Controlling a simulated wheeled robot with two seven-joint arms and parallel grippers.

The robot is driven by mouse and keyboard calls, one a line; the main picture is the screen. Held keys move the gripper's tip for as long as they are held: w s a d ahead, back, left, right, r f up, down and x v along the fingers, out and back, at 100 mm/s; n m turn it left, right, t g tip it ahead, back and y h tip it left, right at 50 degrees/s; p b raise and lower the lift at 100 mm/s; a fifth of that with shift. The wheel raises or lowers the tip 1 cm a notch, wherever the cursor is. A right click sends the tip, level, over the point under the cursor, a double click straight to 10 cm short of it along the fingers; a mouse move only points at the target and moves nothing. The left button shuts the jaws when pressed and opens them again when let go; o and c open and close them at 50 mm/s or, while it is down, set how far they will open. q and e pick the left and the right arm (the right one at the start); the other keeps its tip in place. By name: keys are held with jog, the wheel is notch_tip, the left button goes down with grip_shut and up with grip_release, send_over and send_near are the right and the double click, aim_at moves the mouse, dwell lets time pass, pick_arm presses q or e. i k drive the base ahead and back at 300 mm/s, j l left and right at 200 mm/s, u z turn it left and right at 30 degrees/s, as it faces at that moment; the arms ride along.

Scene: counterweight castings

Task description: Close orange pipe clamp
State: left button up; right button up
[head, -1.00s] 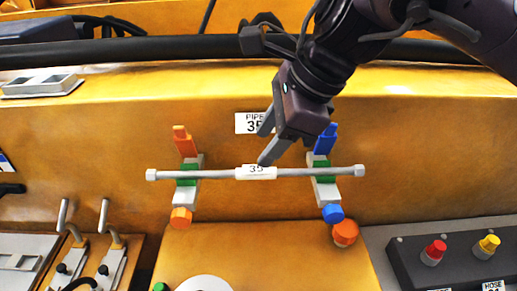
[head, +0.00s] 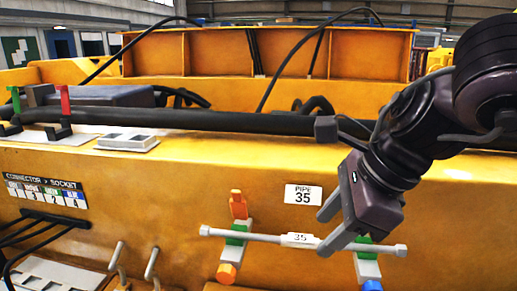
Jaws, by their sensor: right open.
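The orange pipe clamp has an orange lever (head: 238,204) sticking up above the pipe, a green pad, a pale base (head: 232,253) and an orange knob (head: 227,273) below. The grey pipe (head: 262,237), with a white "35" tag, lies across this clamp and the blue one. The blue clamp shows its pale base (head: 367,268) and blue knob; its lever is hidden behind my gripper. My right gripper (head: 326,234) is open and empty, its fingertips just right of the pipe's tag and to the right of the orange clamp. Contact with the pipe cannot be told. My left gripper is out of view.
A black hose (head: 220,120) runs along the ledge behind. Metal levers (head: 151,265) stand left of the orange clamp. The panel around the orange lever is clear.

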aim_at(238, 205)
jog(key=k, duration=1.8)
